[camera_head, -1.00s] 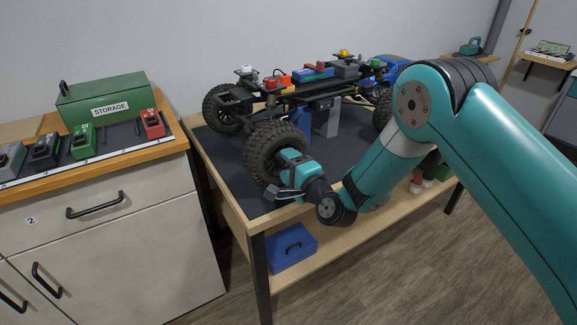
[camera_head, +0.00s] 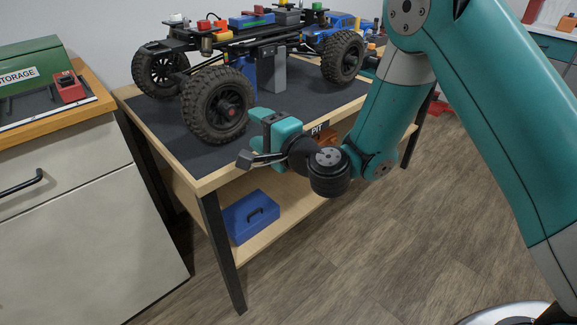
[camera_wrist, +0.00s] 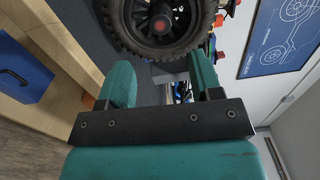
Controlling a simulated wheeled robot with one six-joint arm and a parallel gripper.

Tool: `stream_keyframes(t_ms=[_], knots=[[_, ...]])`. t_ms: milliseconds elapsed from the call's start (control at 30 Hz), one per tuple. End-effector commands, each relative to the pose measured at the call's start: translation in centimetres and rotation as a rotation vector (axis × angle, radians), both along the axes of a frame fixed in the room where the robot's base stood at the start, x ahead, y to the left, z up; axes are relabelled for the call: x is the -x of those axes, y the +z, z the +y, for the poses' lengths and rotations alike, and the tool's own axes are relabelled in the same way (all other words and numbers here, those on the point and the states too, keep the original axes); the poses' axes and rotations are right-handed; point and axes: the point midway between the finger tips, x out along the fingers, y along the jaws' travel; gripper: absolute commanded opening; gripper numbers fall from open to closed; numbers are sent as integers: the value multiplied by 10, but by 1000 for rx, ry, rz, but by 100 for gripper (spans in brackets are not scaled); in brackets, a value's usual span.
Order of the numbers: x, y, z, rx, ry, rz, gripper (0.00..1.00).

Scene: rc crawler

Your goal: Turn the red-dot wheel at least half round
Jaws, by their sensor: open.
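The crawler's near wheel (camera_head: 217,104) has a black knobby tire and a dark hub with a reddish centre. I cannot tell a separate red dot on it. It also shows at the top of the wrist view (camera_wrist: 160,22), cut off by the edge, ahead of the fingers. My gripper (camera_head: 250,138) is open and empty, to the lower right of this wheel in the head view, apart from it. In the wrist view its two teal fingers (camera_wrist: 160,72) are spread, with the tire beyond their tips. The crawler's chassis (camera_head: 240,42) is raised on a grey stand (camera_head: 272,72).
The workbench (camera_head: 185,148) has a dark mat and a wooden edge below my gripper. A blue box (camera_head: 250,215) sits on its lower shelf. Other crawler wheels (camera_head: 342,57) stand behind and right. A cabinet (camera_head: 80,220) is at left; the floor in front is clear.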

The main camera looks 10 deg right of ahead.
Motion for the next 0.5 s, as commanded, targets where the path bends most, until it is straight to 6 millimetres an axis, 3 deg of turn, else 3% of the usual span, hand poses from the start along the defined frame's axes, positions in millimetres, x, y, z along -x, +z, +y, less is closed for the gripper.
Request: stream_keyframes(t_ms=[33,500], knots=[[6,-9,-5,0,-1,0,59],[59,-4,-42,0,-1,-1,59]])
